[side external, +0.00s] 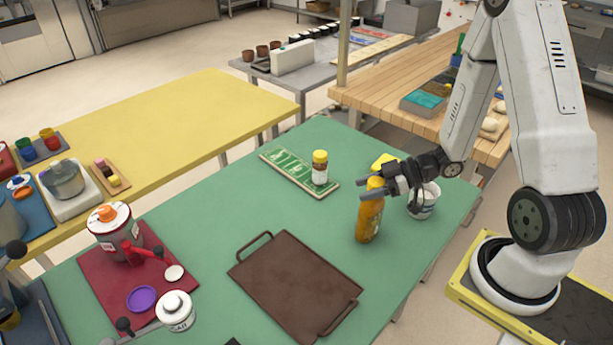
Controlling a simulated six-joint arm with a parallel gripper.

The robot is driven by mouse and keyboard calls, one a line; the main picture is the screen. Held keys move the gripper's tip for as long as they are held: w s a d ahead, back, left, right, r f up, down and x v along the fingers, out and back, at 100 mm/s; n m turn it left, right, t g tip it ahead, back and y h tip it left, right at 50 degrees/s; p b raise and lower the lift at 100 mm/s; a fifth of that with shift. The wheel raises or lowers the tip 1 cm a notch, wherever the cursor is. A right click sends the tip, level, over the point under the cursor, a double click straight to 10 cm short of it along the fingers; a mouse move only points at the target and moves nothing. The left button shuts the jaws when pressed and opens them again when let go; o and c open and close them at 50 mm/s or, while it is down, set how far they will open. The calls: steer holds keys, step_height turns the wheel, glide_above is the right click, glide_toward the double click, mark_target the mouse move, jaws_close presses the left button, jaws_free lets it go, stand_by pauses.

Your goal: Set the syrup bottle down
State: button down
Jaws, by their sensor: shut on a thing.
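The syrup bottle (369,219) is amber with a yellow cap and stands roughly upright at the right part of the green table (210,190). My gripper (371,188) comes from the right and is shut on the bottle near its top. The fingers hide part of the neck and cap. The bottle's base is close to the table top; I cannot tell whether it touches.
A brown tray (290,284) lies left of the bottle. A white patterned cup (425,203) stands close behind my gripper. A small yellow-capped jar (319,168) stands on a green board (290,174). A red mat (100,281) with canisters is at left.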

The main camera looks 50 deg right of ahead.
steer(key=shift+f, duration=0.15)
steer(key=shift+c, duration=0.7)
jaws_free()
steer(key=shift+s+d+r, duration=0.1)
steer(key=shift+r, duration=0.15)
steer(key=v, duration=0.7)
